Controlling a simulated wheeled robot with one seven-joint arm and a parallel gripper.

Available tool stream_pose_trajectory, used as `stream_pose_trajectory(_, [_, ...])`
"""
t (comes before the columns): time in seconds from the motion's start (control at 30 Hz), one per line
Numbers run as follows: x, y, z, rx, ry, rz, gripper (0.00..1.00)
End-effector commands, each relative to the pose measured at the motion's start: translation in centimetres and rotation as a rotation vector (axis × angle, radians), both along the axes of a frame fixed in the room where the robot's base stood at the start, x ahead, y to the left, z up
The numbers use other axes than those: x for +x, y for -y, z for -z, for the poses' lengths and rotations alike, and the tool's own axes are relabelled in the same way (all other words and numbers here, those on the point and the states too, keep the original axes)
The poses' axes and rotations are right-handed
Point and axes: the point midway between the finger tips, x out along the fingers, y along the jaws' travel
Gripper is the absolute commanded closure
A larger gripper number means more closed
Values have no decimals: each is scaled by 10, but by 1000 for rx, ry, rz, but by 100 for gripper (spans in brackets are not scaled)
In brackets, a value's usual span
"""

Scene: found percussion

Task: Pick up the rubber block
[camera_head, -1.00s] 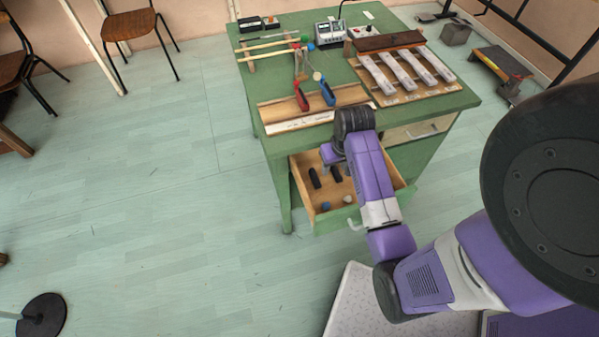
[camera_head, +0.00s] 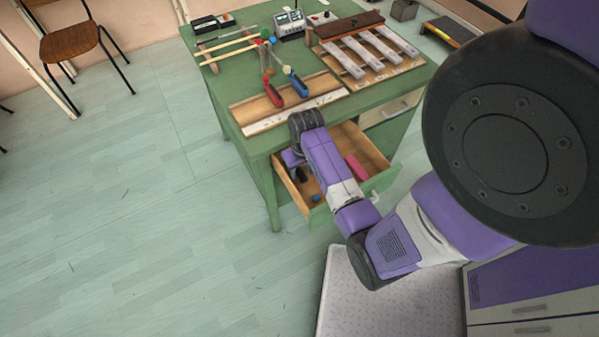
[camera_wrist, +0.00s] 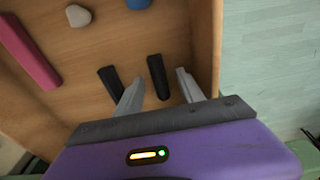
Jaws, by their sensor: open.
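Two black blocks lie in the open drawer. One black block (camera_wrist: 157,72) is between the fingertips of my gripper (camera_wrist: 160,76) in the wrist view. The other black block (camera_wrist: 108,80) lies just left of the left finger. Either could be the rubber block; I cannot tell which by look. My gripper is open, its fingers on both sides of the first block. I cannot tell whether they touch it. In the head view my arm hides most of the gripper and blocks.
The wooden drawer (camera_head: 292,191) also holds a pink bar (camera_wrist: 27,52), a pale lump (camera_wrist: 78,15) and a blue piece (camera_head: 316,198). Its side wall (camera_wrist: 206,40) is close to the right finger. The green table (camera_head: 228,84) above carries mallets, a metal-bar instrument (camera_head: 372,56) and small devices.

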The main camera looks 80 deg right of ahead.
Motion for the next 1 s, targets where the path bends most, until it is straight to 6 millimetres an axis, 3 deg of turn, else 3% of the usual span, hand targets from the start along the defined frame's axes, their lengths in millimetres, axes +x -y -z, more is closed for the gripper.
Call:
stream_pose_trajectory(0.27, [0,0,4,0,0,0,55])
stream_pose_trajectory(0.5, [0,0,4,0,0,0,98])
stream_pose_trajectory(0.53, [0,0,4,0,0,0,100])
stream_pose_trajectory(1.0, [1,1,-2,-2,2,0,100])
